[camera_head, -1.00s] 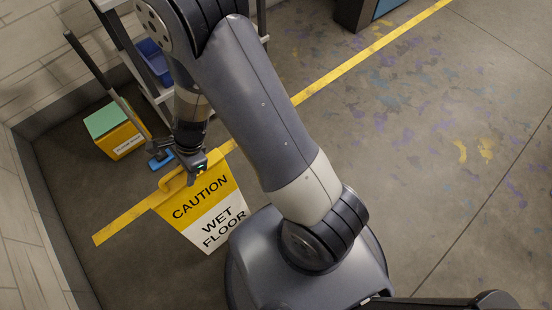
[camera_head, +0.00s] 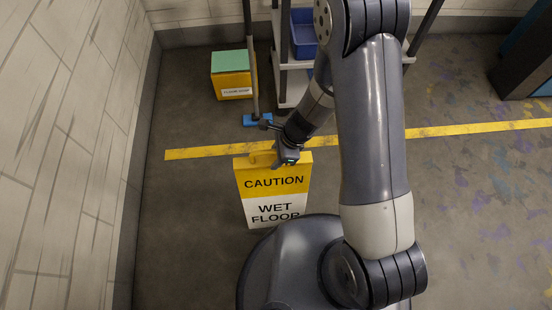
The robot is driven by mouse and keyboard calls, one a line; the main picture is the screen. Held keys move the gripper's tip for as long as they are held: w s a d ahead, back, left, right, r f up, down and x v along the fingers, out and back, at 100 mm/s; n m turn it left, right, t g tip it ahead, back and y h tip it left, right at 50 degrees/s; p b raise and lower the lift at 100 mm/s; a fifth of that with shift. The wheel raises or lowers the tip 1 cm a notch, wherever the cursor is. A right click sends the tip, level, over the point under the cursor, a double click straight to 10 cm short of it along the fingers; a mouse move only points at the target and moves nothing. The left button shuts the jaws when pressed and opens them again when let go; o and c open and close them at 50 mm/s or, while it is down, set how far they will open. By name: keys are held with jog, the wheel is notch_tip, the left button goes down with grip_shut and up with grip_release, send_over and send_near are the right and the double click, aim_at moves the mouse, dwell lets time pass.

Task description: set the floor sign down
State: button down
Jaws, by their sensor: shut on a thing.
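The floor sign (camera_head: 272,189) is a yellow and white panel reading "CAUTION WET FLOOR". It is upright in front of my base, its lower right corner hidden by the base. My gripper (camera_head: 285,160) is at the sign's top edge, shut on its yellow handle. I cannot tell whether the sign's bottom touches the floor.
A yellow line (camera_head: 200,152) crosses the floor behind the sign. Beyond it stand a yellow box with a green top (camera_head: 231,75), a mop with a blue foot (camera_head: 257,120), and a shelf cart with a blue bin (camera_head: 304,30). A tiled wall (camera_head: 70,150) runs along the left.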

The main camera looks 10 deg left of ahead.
jog(key=shift+f, duration=0.5)
jog(key=shift+f, duration=0.15)
jog(key=c, duration=0.9)
grip_release()
jog(key=p+v, duration=0.4)
jog(key=v, duration=0.8)
jog(key=shift+d+p, duration=0.1)
jog(key=shift+p, duration=0.3)
